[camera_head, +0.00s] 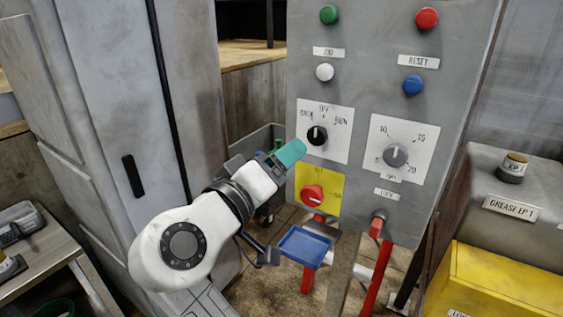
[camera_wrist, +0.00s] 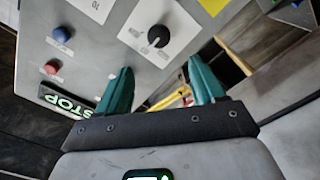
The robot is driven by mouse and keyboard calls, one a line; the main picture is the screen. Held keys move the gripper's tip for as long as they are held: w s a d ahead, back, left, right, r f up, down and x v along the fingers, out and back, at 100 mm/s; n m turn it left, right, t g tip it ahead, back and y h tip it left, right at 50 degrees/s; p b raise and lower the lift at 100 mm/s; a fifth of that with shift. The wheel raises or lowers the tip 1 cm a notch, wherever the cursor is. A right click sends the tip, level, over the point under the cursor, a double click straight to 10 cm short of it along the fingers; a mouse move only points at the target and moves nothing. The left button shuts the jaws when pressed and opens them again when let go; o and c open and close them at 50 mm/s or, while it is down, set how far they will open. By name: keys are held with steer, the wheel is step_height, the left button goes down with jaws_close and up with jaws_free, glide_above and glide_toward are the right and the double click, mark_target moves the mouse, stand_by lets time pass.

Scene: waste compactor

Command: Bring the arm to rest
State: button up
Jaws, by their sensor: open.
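My gripper (camera_head: 291,153) is in front of the lower left of the grey control panel (camera_head: 365,90) in the head view. Its teal fingers are apart and empty in the wrist view (camera_wrist: 160,65). The arm is bent, with its white elbow low and to the left of the panel. In the head view the fingertips are close to a black selector knob (camera_head: 317,135) and above a red switch (camera_head: 313,195) on a yellow plate. In the wrist view a black knob (camera_wrist: 158,36) lies beyond the fingers, with no visible contact.
A grey cabinet (camera_head: 110,90) stands to the left. A blue tray (camera_head: 303,248) sits below the panel beside red legs. A key switch (camera_head: 378,224) sticks out at the panel's bottom. A yellow box (camera_head: 510,285) is at right. A table (camera_head: 40,255) is at lower left.

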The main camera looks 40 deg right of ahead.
stand_by(0.3)
steer(key=s+d+f+n+g+y, duration=0.1)
steer(key=s+d+f+y, duration=0.15)
steer(key=f, duration=0.65)
steer(key=s+d+f+n+y, duration=0.1)
steer(key=s+d+f+y, duration=0.15)
steer(key=f, duration=0.55)
steer(key=s+d+f+n+g+y, duration=0.1)
steer(key=s+d+f+y, duration=0.15)
steer(key=f, duration=0.65)
steer(key=s+a+f+g+y, duration=0.2)
steer(key=s+f+y, duration=0.2)
steer(key=s+f, duration=0.4)
steer(key=s+a+f+g+y, duration=0.1)
steer(key=s+a+f+y, duration=0.2)
steer(key=s+f+y, duration=0.2)
steer(key=s+f, duration=0.3)
steer(key=s, duration=0.3)
steer(key=shift+s+a+f+g, duration=0.2)
steer(key=shift+s+a+g, duration=0.1)
steer(key=shift+s+g, duration=0.1)
